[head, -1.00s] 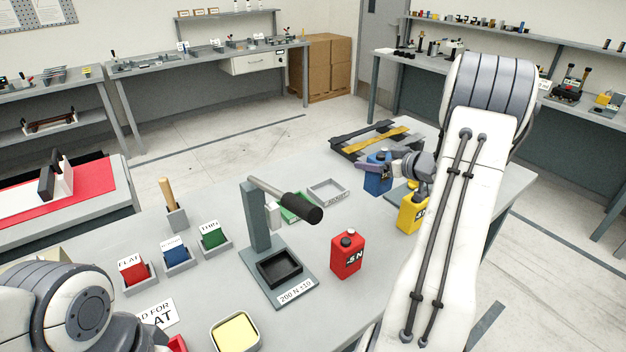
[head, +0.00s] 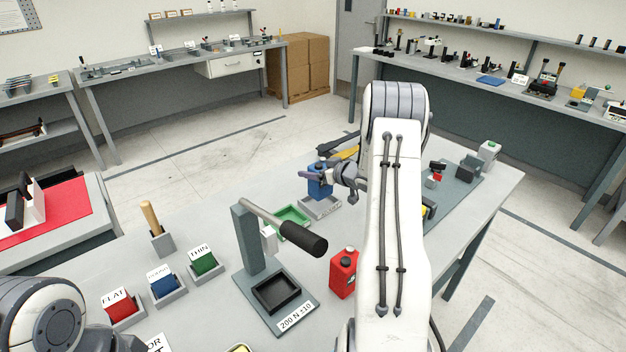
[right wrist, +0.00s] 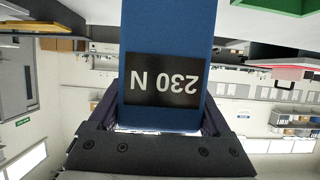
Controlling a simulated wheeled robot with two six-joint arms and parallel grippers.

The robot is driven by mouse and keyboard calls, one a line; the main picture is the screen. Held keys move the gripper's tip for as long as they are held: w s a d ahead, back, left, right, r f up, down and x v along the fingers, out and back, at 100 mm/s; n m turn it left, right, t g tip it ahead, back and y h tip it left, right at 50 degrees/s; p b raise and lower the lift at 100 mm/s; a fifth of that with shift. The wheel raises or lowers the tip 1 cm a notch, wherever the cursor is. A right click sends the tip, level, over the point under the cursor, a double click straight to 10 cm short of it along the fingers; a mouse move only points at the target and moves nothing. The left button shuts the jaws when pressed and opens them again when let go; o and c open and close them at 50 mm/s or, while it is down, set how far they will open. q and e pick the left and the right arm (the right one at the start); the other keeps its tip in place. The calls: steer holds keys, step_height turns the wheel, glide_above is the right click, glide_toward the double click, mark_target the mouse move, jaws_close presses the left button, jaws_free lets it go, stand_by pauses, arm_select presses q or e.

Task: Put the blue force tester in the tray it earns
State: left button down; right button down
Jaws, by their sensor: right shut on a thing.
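My right gripper (head: 325,178) is shut on the blue force tester (head: 318,187), held upright. In the right wrist view the tester (right wrist: 165,30) carries a black label reading 230 N, upside down. In the head view it appears at the far part of the grey tray (head: 325,211); I cannot tell whether it touches it. The green tray (head: 292,217) lies beside the grey one, partly behind the test stand's dark handle. The stand (head: 252,240) has a plate reading 200 N ±10. My left gripper is out of view.
A red tester (head: 343,273) stands right of the stand, close to my right arm. A yellow tester is mostly hidden behind that arm. Red (head: 118,306), blue (head: 164,282) and green (head: 203,261) card holders stand at left. A wooden-handled tool (head: 152,218) stands behind them.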

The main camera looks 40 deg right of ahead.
step_height(320, 180, down, 4)
steer(key=shift+w+r+p, duration=0.15)
steer(key=shift+p, duration=0.35)
steer(key=shift+f, duration=0.2)
steer(key=shift+f, duration=0.2)
jaws_free()
steer(key=shift+a, duration=0.1)
steer(key=shift+r, duration=0.1)
steer(key=shift+r, duration=0.15)
steer(key=b+v, duration=0.2)
steer(key=v, duration=1)
